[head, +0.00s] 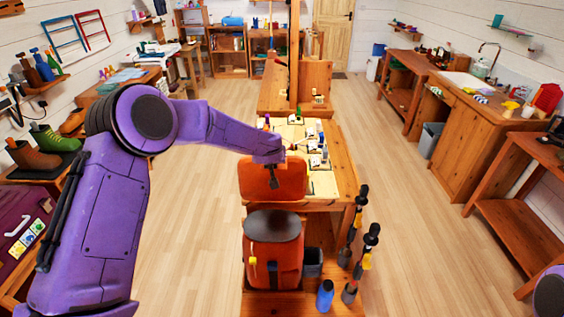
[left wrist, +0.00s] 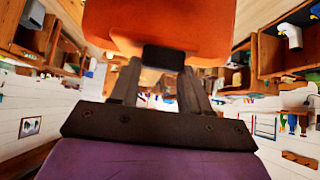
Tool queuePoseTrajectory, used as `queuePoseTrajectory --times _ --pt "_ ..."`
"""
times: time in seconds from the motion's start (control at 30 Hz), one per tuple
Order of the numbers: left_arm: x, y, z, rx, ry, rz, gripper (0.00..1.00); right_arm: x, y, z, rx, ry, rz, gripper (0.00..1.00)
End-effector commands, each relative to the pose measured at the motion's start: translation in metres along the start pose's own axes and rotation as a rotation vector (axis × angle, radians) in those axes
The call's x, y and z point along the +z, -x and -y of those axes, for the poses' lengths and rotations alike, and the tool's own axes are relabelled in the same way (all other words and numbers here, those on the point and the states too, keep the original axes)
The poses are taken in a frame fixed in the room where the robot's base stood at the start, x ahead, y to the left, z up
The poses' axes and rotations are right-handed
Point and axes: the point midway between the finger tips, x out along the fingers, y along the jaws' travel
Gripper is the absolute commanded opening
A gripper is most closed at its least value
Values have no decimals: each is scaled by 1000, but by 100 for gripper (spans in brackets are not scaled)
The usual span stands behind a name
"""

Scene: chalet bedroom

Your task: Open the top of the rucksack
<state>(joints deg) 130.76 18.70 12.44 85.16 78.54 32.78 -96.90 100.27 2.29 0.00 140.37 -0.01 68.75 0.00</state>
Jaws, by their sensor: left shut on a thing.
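The orange rucksack (head: 273,262) stands upright on a wooden surface in the lower middle of the head view. Its dark oval top (head: 273,223) faces up. The orange lid flap (head: 258,182) stands raised behind that top, and it also fills the upper middle of the left wrist view (left wrist: 160,22). My left gripper (head: 273,170) reaches in from the left at the flap. In the left wrist view its fingers are shut on the black tab (left wrist: 163,57) at the flap's edge. My right gripper is out of view.
A wooden bench (head: 345,180) with small items stands behind the rucksack. Dark poles (head: 360,260), a blue bottle (head: 325,296) and a grey bin (head: 313,263) stand at its right. Open floor (head: 410,230) lies right; shelves (head: 515,170) line the right wall.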

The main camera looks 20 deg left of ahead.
Motion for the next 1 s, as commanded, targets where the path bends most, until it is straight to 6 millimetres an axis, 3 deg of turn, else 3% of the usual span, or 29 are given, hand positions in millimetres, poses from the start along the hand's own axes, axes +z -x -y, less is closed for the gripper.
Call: queuePoseTrajectory --times 0.53,0.57,0.6,1.0 --pt "4 -5 3 -8 -8 30 0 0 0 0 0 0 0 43" --pt "4 -5 3 -8 -8 31 56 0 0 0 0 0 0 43" --pt "4 -5 3 -8 -8 31 69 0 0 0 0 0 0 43" --pt "2 4 2 -4 -4 27 72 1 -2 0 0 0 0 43"
